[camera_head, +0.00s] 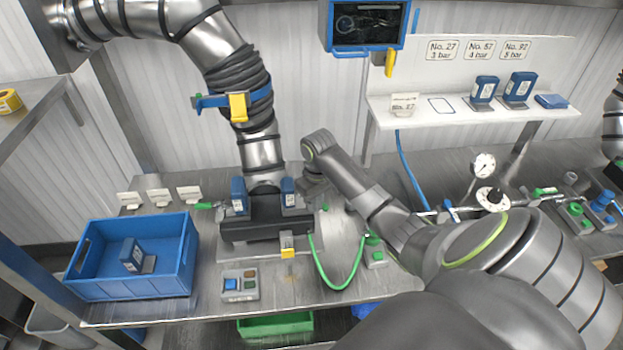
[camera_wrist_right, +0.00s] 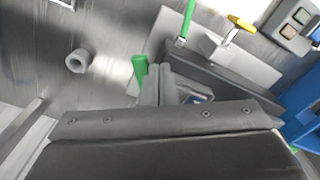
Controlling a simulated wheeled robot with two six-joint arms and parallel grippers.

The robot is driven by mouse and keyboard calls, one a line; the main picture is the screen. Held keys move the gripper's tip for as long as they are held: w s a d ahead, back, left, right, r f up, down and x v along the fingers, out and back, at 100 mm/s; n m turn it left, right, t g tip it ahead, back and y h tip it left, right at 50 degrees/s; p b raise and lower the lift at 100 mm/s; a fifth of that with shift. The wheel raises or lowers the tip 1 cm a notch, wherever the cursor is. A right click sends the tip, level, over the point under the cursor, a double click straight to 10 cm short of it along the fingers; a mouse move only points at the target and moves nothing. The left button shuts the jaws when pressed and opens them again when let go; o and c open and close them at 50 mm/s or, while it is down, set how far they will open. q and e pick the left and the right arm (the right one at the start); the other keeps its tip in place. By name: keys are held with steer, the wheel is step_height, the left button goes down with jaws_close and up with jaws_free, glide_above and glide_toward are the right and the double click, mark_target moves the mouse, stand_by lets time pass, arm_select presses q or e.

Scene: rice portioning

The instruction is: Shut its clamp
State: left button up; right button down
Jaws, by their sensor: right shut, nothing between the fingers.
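A dark fixture block (camera_head: 265,228) stands on the bench beneath a silver jointed pipe, with a blue upright block (camera_head: 239,196) and a second one (camera_head: 288,192) on it. A green clamp handle (camera_head: 203,206) lies at its left end. A second green handle (camera_head: 325,208) shows at its right end, also in the right wrist view (camera_wrist_right: 140,68). My right gripper (camera_head: 315,190) is beside the fixture's right end. Its fingers (camera_wrist_right: 160,85) are together and empty, close beside that green handle; I cannot tell if they touch. The clamp's jaw is hidden. My left gripper is out of view.
A button box (camera_head: 240,285) and yellow latch (camera_head: 287,245) are in front of the fixture. A green hose (camera_head: 330,285) loops to its right. A gauge (camera_head: 484,165) stands farther right.

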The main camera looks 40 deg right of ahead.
steer(key=shift+s+d, duration=0.2)
steer(key=shift+d, duration=0.95)
steer(key=shift+w+d, duration=0.2)
steer(key=shift+d, duration=0.35)
steer(key=shift+w+d, duration=0.2)
steer(key=shift+d, duration=0.3)
step_height(320, 180, up, 7)
steer(key=s, duration=0.1)
steer(key=shift+a, duration=0.4)
